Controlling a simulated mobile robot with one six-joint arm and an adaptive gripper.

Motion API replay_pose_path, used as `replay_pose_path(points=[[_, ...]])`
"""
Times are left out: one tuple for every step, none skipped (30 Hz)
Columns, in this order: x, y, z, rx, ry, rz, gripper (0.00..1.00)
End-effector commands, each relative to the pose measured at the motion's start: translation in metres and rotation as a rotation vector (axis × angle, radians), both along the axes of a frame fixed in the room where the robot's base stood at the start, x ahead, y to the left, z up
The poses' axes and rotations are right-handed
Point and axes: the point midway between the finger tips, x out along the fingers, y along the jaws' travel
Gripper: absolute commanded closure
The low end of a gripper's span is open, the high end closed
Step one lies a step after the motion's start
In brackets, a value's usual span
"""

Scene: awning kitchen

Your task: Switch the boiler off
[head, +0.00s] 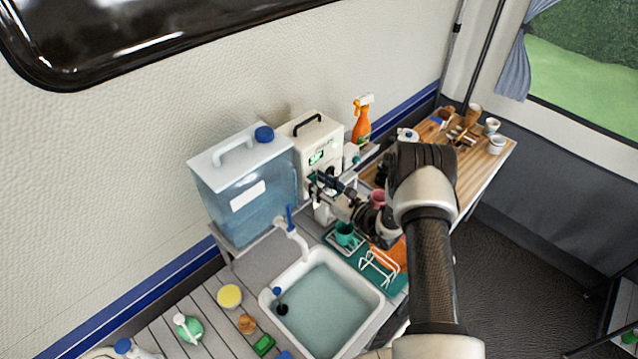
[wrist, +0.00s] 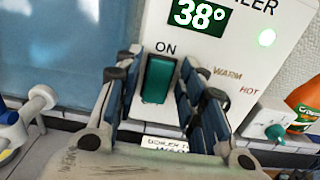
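The boiler (head: 316,140) is a white box with a black handle, against the wall right of the water tank. In the wrist view the boiler front (wrist: 215,50) shows a "38°" display (wrist: 195,12), a lit green lamp (wrist: 267,37) and a green rocker switch (wrist: 157,80) under the word "ON". My gripper (head: 324,182) is at the boiler's front. In the wrist view my gripper (wrist: 165,105) has its fingers apart, one either side of the switch, with nothing held. Whether a finger touches the switch or panel, I cannot tell. The fingers hide part of the lower panel.
A blue water tank (head: 245,190) stands left of the boiler. An orange spray bottle (head: 361,124) and a white box with a green knob (wrist: 275,131) are on its right.

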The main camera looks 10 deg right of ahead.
Motion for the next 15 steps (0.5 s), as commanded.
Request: replay_pose_path(points=[[0.0,-0.0001,0.0001,0.0,0.0,0.0,0.69],[0.0,-0.0001,0.0002,0.0,0.0,0.0,0.71],[0.0,-0.0001,0.0002,0.0,0.0,0.0,0.74],[0.0,-0.0001,0.0002,0.0,0.0,0.0,0.76],[0.0,-0.0001,0.0002,0.0,0.0,0.0,0.78],[0.0,-0.0001,0.0002,0.0,0.0,0.0,0.81],[-0.0001,-0.0001,0.0002,0.0,0.0,0.0,0.83],[-0.0001,-0.0001,0.0002,0.0,0.0,0.0,0.85],[-0.0002,-0.0001,0.0002,0.0,0.0,0.0,0.87],[-0.0002,-0.0001,0.0002,0.0,0.0,0.0,0.89],[-0.0002,-0.0001,0.0002,0.0,0.0,0.0,0.91],[-0.0002,-0.0001,0.0003,0.0,0.0,0.0,0.94],[-0.0002,-0.0001,0.0003,0.0,0.0,0.0,0.96],[-0.0002,-0.0001,0.0003,0.0,0.0,0.0,0.98],[-0.0002,-0.0001,0.0003,0.0,0.0,0.0,1.0]])
